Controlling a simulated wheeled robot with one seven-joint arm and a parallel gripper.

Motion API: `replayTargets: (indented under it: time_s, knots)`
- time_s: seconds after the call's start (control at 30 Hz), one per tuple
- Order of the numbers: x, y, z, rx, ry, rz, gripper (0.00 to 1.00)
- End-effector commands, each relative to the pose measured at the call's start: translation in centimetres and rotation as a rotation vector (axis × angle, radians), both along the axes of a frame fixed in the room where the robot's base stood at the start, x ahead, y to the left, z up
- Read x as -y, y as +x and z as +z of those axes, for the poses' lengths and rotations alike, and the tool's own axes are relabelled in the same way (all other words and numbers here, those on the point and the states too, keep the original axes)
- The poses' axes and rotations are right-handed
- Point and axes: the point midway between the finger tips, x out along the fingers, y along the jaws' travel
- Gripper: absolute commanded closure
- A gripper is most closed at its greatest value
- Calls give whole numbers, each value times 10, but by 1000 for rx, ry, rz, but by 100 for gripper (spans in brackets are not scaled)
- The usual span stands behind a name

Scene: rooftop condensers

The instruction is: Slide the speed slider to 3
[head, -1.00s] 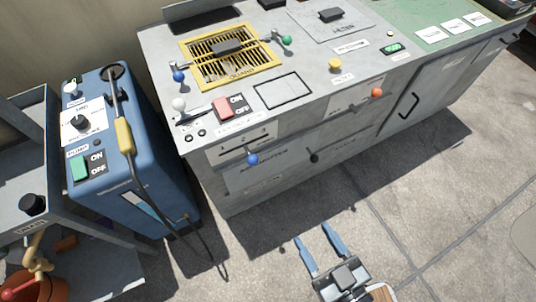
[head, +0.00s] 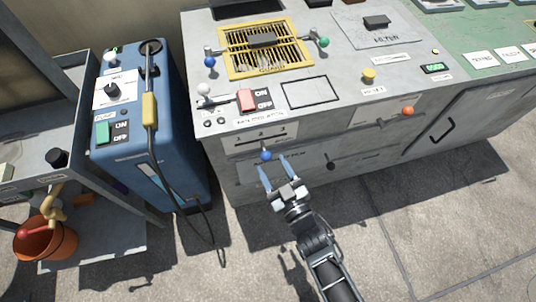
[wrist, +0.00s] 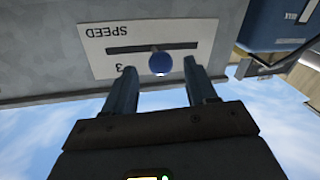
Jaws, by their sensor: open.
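The speed slider's blue ball knob (head: 266,156) sticks out from the grey cabinet's front, below the on/off rocker. In the wrist view the knob (wrist: 160,63) sits on a dark slot, a little right of its middle. Its white SPEED plate (wrist: 100,38) appears upside down, with a 3 near the slot's left end; other numbers are hidden. The plate also shows in the head view (head: 260,138). My gripper (head: 274,163) is open and empty, its fingertips close to the knob. In the wrist view my fingers (wrist: 159,68) flank the knob; I see no contact.
A black knob (head: 331,165) and an orange knob (head: 407,111) are on the front to the right. The red rocker (head: 247,100) is on top. A blue machine (head: 150,185) with a hanging cable stands left. The floor in front is clear.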

Motion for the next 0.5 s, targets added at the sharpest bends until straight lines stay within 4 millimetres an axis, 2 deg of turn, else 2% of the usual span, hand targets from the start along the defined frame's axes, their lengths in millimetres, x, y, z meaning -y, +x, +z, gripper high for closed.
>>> replayTargets:
  time_s: [0.1, 0.23, 0.5]
  knots:
    - [-8, 18, -1, 0, -1, 0, 43]
    - [-16, 32, -1, 1, 0, 0, 43]
    - [-22, 41, 0, 0, -1, 0, 43]
